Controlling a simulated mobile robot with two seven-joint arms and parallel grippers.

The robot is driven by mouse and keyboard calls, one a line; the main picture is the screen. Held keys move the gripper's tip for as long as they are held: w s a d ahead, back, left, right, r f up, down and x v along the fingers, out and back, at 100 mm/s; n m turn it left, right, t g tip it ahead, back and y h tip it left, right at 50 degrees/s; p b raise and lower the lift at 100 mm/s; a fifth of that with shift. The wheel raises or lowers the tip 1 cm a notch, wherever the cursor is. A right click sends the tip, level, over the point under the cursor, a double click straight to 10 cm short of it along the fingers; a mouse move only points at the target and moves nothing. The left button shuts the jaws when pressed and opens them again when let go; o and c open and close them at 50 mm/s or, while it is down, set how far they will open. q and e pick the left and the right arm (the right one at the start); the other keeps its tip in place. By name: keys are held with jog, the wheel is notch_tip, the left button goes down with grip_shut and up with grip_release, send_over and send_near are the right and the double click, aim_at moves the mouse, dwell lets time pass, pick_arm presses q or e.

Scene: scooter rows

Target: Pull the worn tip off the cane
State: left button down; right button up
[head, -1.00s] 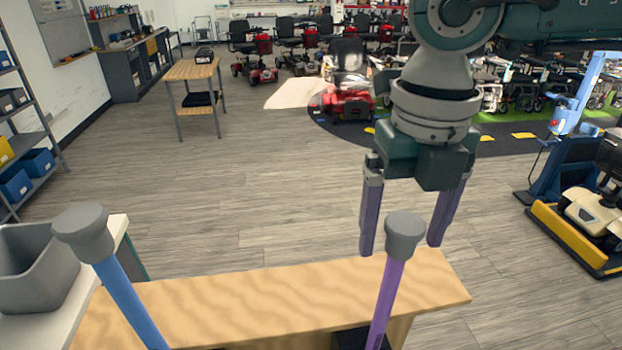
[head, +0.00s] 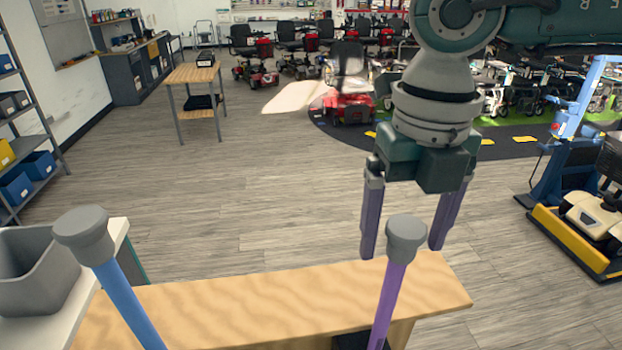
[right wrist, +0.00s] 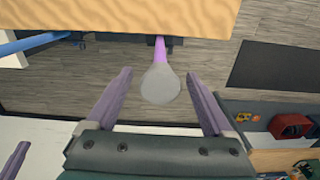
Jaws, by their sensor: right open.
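A purple cane (head: 389,300) stands nearly upright at the front of the bench, with a grey rubber tip (head: 405,238) on its top end. A blue cane (head: 129,305) with a grey tip (head: 84,233) leans at the left. My right gripper (head: 405,250) is open, its two purple fingers pointing down on either side of the purple cane's tip, apart from it. In the right wrist view the grey tip (right wrist: 160,85) shows between the open fingers, touching neither. Wear on either tip cannot be told.
A wooden bench top (head: 250,308) runs along the front. A grey bin (head: 38,265) stands on a white surface at the left. A blue lift with a yellow-edged base (head: 575,240) stands at the right.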

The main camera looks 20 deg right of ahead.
aim_at(407, 226)
grip_shut()
dwell(0.8)
jog(key=shift+r, duration=0.15)
jog(key=shift+r+p, duration=1.4)
jog(key=shift+r, duration=0.3)
jog(key=shift+r+p, duration=0.85)
jog(key=shift+r, duration=0.3)
